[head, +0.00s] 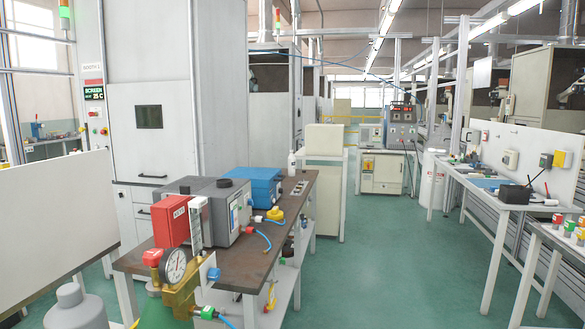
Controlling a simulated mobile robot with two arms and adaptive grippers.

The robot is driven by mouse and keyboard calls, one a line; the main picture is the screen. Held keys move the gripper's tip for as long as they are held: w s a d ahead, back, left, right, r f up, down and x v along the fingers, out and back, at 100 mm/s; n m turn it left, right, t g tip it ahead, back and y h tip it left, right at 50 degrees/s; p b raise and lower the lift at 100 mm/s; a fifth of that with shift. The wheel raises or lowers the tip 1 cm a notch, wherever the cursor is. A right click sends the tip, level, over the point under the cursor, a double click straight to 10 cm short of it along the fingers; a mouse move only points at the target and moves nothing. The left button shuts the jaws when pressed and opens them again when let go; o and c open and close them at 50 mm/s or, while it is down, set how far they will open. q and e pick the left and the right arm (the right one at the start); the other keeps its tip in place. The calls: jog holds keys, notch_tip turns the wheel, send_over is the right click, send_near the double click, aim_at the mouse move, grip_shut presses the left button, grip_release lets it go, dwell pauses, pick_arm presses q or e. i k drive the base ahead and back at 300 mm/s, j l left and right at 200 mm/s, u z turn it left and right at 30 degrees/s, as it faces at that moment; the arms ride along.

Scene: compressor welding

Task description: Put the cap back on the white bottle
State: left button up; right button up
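A small white bottle (292,166) stands upright at the far end of the brown-topped workbench, beside the blue box. It is too small to tell whether anything sits on its neck. A dark round piece (224,183) lies on top of the grey box; I cannot tell if it is the cap. A larger light grey bottle (76,308) shows at the bottom left, cut off by the frame edge. Neither of my grippers is in view.
The workbench (275,245) carries grey boxes, a blue box (253,186), a red box (178,220) and a pressure gauge (174,266) at the near end. Green floor (385,265) is clear to its right. Another bench (478,182) runs along the right wall.

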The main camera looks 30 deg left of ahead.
aim_at(291, 158)
jog(key=i+j+u, duration=0.1)
jog(key=i, duration=0.45)
jog(key=i+u, duration=0.1)
jog(key=i, duration=0.45)
jog(key=i+u, duration=0.1)
jog(key=i, duration=0.45)
jog(key=i+u, duration=0.1)
jog(key=i, duration=0.4)
jog(key=i+l+u, duration=0.15)
jog(key=i, duration=0.4)
jog(key=i+l+u, duration=0.1)
jog(key=i, duration=0.45)
jog(key=i+l+u, duration=0.1)
jog(key=i, duration=0.45)
jog(key=i+l+u, duration=0.95)
jog(key=i+l, duration=0.4)
jog(key=i, duration=0.25)
jog(key=i+l+u, duration=0.1)
jog(key=i+l, duration=0.45)
jog(key=i, duration=0.25)
jog(key=i+l, duration=0.6)
jog(key=i+j+u, duration=0.05)
jog(key=i, duration=0.05)
